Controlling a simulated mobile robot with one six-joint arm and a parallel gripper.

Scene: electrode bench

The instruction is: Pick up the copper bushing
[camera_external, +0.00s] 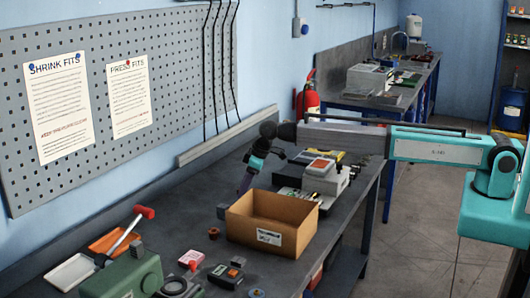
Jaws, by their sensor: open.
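The copper bushing (214,233) is a small, short reddish-brown cylinder on the dark workbench, just left of the open cardboard box. My arm reaches in from the right, over the bench. My gripper (243,186) hangs at its end behind the box, up and to the right of the bushing and apart from it. It is open, and I see nothing held in it. Its fingertips are small and dark here, so their exact gap is hard to make out.
The cardboard box (272,239) stands close to the bushing's right. A small grey block (222,212) shows behind it. In front are a red-and-white box (191,259), a dark meter (226,275) and a green press (122,277). A pegboard (180,70) backs the bench.

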